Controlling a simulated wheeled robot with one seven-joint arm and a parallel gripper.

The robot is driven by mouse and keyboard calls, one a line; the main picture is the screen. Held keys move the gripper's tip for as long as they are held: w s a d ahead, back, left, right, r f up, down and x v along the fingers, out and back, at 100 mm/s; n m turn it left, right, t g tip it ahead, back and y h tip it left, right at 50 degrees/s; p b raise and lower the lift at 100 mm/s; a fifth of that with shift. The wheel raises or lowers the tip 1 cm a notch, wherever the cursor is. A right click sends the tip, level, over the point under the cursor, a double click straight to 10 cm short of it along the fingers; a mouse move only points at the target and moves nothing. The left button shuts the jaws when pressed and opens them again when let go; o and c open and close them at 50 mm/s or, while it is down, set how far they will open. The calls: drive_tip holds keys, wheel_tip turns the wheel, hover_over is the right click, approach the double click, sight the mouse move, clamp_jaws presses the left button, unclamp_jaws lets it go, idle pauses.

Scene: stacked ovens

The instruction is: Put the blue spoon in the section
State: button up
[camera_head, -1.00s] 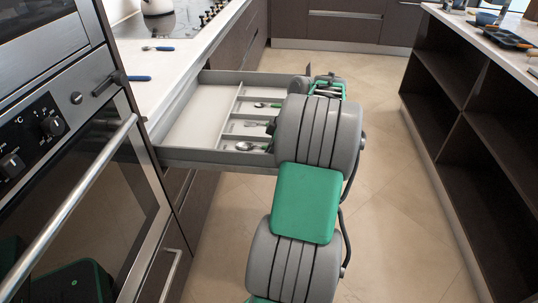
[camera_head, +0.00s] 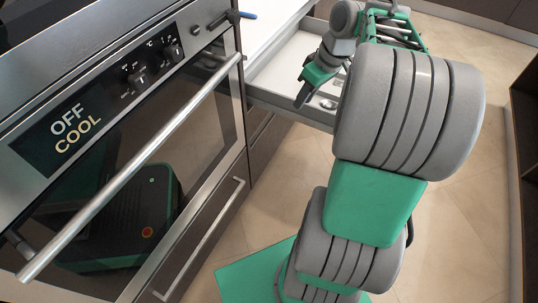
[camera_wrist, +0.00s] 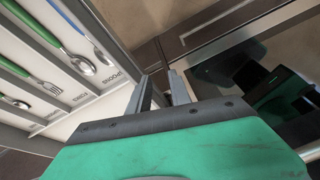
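A blue-handled utensil (camera_wrist: 75,17) with a metal end, seemingly the blue spoon, lies in the drawer's section labelled SPOONS in the wrist view. A green-handled spoon (camera_wrist: 83,66) lies beside it. The drawer (camera_head: 290,97) is open and also shows partly in the head view, mostly behind my arm. My gripper (camera_wrist: 163,91) has its two fingers apart with nothing between them. It is near the drawer's edge, apart from the utensils. In the head view my gripper (camera_head: 302,98) points down over the drawer.
A green fork (camera_wrist: 47,84) and another utensil (camera_wrist: 14,102) lie in neighbouring sections. A blue handle (camera_head: 247,15) shows at the counter's edge. The oven (camera_head: 150,150) with its long bar handle stands at the left. Open floor (camera_head: 465,225) lies at the right.

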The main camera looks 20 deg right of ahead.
drive_tip(key=s+a+f+m+h, duration=0.1)
drive_tip(key=s+a, duration=0.1)
drive_tip(key=a, duration=0.5)
drive_tip(key=s+a+f+m, duration=0.1)
drive_tip(key=s+a+f, duration=0.15)
drive_tip(key=a, duration=0.45)
drive_tip(key=s+a+f+m+h, duration=0.1)
drive_tip(key=s+a+f+m, duration=0.1)
drive_tip(key=s, duration=0.4)
drive_tip(key=shift+s+a+f, duration=0.4)
drive_tip(key=shift+a+f, duration=0.1)
drive_tip(key=shift+a, duration=0.55)
